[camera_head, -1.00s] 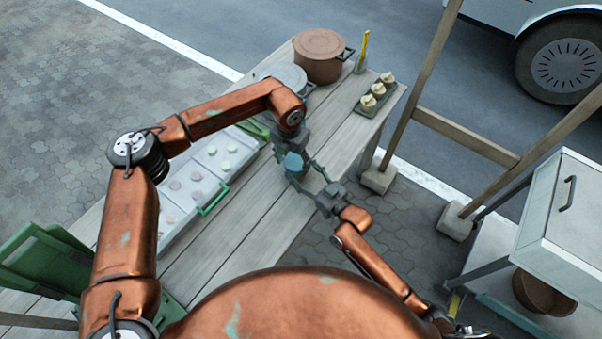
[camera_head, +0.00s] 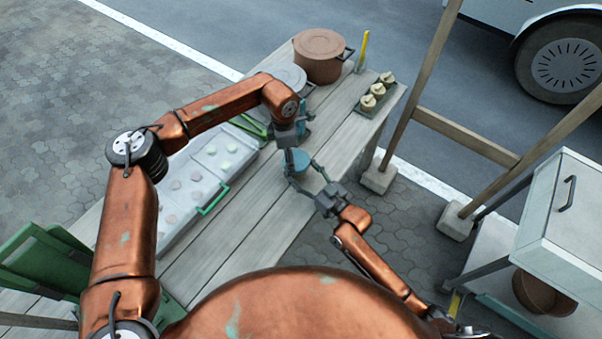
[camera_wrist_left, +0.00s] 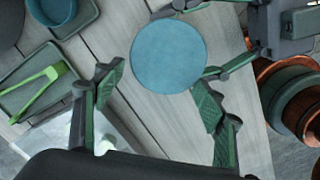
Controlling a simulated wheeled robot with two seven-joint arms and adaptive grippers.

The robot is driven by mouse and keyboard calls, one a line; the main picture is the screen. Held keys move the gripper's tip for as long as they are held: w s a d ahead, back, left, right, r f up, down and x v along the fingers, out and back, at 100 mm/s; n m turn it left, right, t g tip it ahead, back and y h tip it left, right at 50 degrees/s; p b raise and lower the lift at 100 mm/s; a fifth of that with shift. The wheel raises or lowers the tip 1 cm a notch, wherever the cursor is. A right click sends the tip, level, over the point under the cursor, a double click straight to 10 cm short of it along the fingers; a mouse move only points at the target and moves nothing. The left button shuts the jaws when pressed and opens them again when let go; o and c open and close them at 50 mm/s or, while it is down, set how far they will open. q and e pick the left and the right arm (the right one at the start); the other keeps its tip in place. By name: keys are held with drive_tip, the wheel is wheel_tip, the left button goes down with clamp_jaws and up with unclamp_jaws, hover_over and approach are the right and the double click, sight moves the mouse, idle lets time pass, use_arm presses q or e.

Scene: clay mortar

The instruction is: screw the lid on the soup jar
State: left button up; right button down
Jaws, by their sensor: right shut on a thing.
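The soup jar (camera_head: 299,163) stands at the right edge of the plank table. A flat round blue lid (camera_wrist_left: 168,56) covers its top in the left wrist view; whether it is threaded tight cannot be told. My right gripper (camera_head: 305,174) is shut around the jar's side, reaching in from the lower right. My left gripper (camera_wrist_left: 158,82) is open and empty, its two green-padded fingers spread wide on the near side of the lid, apart from it. The jar's body is mostly hidden below the lid and fingers.
A white food container (camera_head: 190,185) with a green handle lies left. Green tongs (camera_wrist_left: 38,88) rest on a tray.

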drive_tip(key=shift+d+f, duration=0.1)
use_arm(q)
drive_tip(key=shift+r, duration=0.1)
drive_tip(key=shift+r, duration=0.25)
wheel_tip(320, 180, up, 11)
drive_tip(key=shift+a+r, duration=0.15)
drive_tip(key=shift+a, duration=0.1)
use_arm(e)
drive_tip(key=shift+w, duration=0.1)
use_arm(q)
drive_tip(key=shift+s, duration=0.1)
use_arm(e)
drive_tip(key=c, duration=0.6)
unclamp_jaws()
drive_tip(key=shift+d, duration=0.15)
drive_tip(key=v, duration=1.2)
